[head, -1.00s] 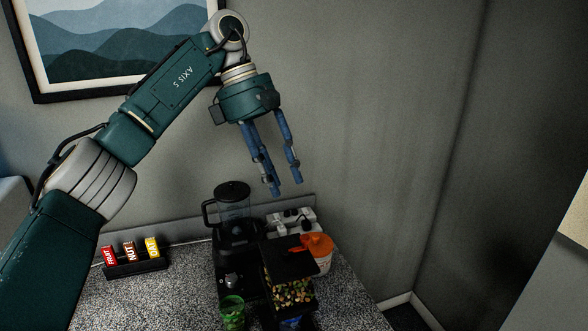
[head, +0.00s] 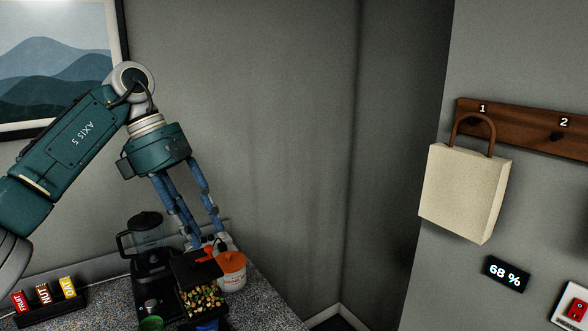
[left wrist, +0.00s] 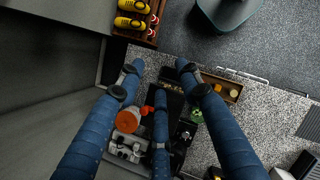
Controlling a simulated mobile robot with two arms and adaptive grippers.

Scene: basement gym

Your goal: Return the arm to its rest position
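My left arm, dark green and grey, reaches in from the left in the head view. Its left gripper (head: 207,238) points down in the air above the counter, in front of the wall. Its blue fingers are spread apart with nothing between them. In the left wrist view the fingers (left wrist: 158,78) are also apart and empty, above the counter items. My right gripper is not in view.
On the counter (head: 262,306) are a black blender (head: 150,258), a tub with an orange lid (head: 232,272), a bin of mixed pieces (head: 203,298) and a bar holder (head: 50,310). A cream bag (head: 463,192) hangs on a hook rail (head: 530,130) at right.

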